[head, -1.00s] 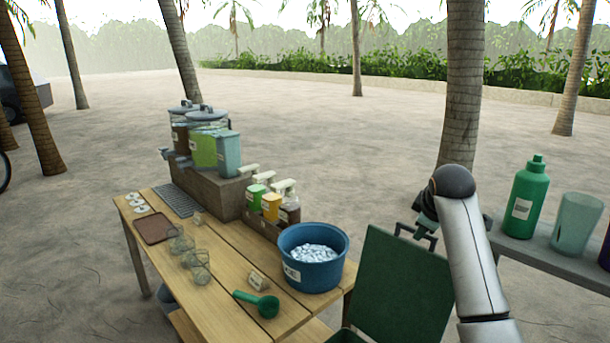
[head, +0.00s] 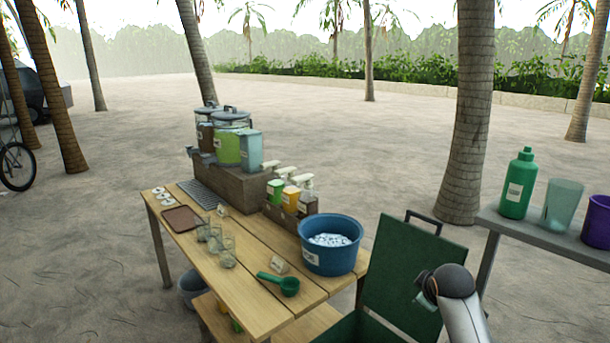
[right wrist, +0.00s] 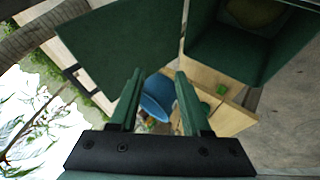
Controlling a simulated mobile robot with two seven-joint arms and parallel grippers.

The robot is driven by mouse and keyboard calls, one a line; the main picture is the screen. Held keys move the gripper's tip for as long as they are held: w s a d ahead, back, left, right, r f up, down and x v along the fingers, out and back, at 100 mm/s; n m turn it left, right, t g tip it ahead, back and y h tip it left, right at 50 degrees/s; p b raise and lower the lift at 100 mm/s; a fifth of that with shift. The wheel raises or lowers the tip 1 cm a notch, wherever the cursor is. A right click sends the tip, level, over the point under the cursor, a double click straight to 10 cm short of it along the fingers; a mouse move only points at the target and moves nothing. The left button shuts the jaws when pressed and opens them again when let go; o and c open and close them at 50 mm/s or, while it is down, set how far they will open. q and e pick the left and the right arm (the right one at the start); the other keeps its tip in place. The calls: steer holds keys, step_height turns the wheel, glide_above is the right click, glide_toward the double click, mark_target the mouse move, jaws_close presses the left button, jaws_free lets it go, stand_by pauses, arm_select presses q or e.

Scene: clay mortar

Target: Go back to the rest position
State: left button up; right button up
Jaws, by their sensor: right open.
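My right arm (head: 452,285) shows at the lower right of the head view, in front of the raised green lid of a chest. In the right wrist view my right gripper (right wrist: 159,76) is open with its two green fingers apart and nothing between them. In the head view its fingers are mostly hidden behind the wrist. My left gripper is not in view.
The green chest's lid (head: 405,262) stands open near my right arm. A wooden table (head: 245,305) holds a blue ice tub (head: 331,256), green scoop (head: 289,286), glasses and drink dispensers. A grey shelf (head: 545,237) with a green bottle (head: 518,183) stands right.

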steer(key=s+a+f, duration=0.1)
steer(key=s+f, duration=0.3)
steer(key=f, duration=0.2)
steer(key=s+a+f+m+y, duration=0.1)
steer(key=s+f, duration=0.4)
steer(key=f, duration=0.1)
steer(key=s+a+f+m, duration=0.1)
steer(key=s+a+f, duration=0.1)
steer(key=s+f, duration=0.3)
steer(key=shift+a+f, duration=0.1)
steer(key=shift+f, duration=0.55)
steer(key=shift+m+t+y, duration=0.3)
steer(key=shift+m+y, duration=0.6)
steer(key=s+a+f, duration=0.1)
steer(key=s, duration=0.2)
steer(key=s+a+f, duration=0.1)
steer(key=s+f, duration=0.1)
steer(key=s, duration=0.2)
steer(key=s+a+f, duration=0.1)
steer(key=s+f, duration=0.1)
steer(key=s, duration=0.2)
steer(key=shift+f, duration=0.1)
steer(key=s+a+f+m+y, duration=0.1)
steer(key=s+a+m, duration=0.1)
steer(key=s, duration=1)
steer(key=shift+a, duration=0.6)
